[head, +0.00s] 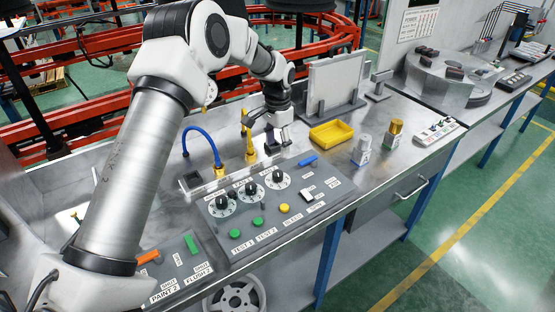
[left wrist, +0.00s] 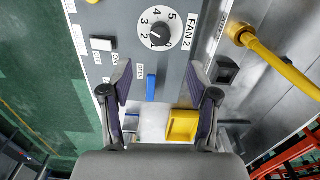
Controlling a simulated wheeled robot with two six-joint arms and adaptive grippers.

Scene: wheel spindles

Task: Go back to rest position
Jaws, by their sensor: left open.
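My left arm comes in from the left in the head view and reaches over the workbench. My left gripper (head: 279,143) hangs near the back right of the control panel (head: 325,195), beside a yellow fitting. In the left wrist view my left gripper (left wrist: 159,88) is open, with its two dark finger pads well apart and nothing between them held. Past the fingers show the FAN 2 dial (left wrist: 156,34) and a blue switch (left wrist: 151,87). My right gripper is in neither view.
A yellow tray (head: 331,134) sits right of the gripper, with a grey upright plate (head: 335,82) behind it. A blue hose (head: 202,137) and yellow pipe (left wrist: 275,62) rise close by. Two small cylinders stand right of the tray. Green floor is clear beyond the bench.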

